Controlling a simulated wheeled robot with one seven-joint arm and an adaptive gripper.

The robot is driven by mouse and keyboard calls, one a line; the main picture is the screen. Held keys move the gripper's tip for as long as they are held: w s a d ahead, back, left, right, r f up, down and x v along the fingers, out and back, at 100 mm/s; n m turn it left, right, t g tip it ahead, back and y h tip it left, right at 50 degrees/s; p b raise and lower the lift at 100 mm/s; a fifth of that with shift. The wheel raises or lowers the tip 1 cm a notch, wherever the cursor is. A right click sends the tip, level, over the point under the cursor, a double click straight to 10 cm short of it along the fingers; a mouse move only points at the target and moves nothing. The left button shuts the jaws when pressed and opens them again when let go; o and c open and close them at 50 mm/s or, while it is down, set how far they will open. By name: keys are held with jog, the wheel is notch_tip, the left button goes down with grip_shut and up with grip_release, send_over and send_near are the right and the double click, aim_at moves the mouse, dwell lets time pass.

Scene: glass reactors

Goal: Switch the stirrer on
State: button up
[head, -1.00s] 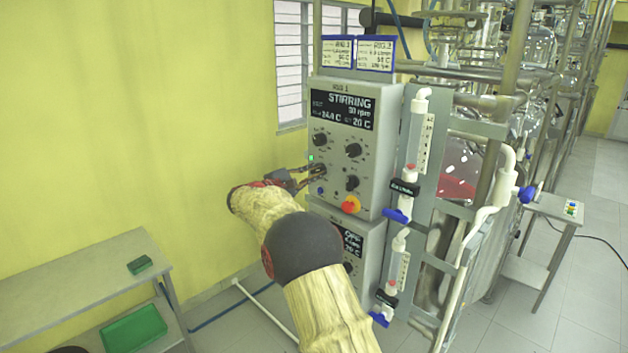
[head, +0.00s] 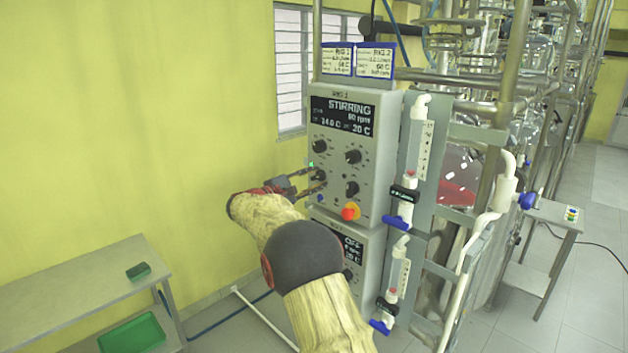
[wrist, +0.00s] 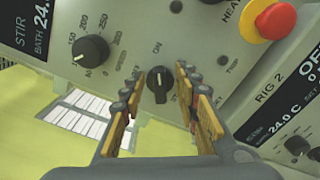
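The grey RIG 1 control box (head: 380,150) is mounted on the rig's frame, and its display (head: 342,115) reads STIRRING with an rpm value. In the wrist view the small black switch knob (wrist: 158,82) stands below the ON mark, its white line pointing toward that mark. My gripper (wrist: 160,88) is open at the panel, with one finger on each side of this knob and visible gaps beside it. In the head view my gripper (head: 312,180) is at the left of the panel. A green light (head: 311,164) glows there.
A red emergency button (head: 349,213) on a yellow base is low on the panel; it also shows in the wrist view (wrist: 274,19). A larger speed dial (wrist: 90,50) is left of the switch. The RIG 2 box (head: 355,262) is directly below. Flow meters stand to the right.

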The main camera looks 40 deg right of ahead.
jog(key=a, duration=1.2)
jog(key=shift+s, duration=0.45)
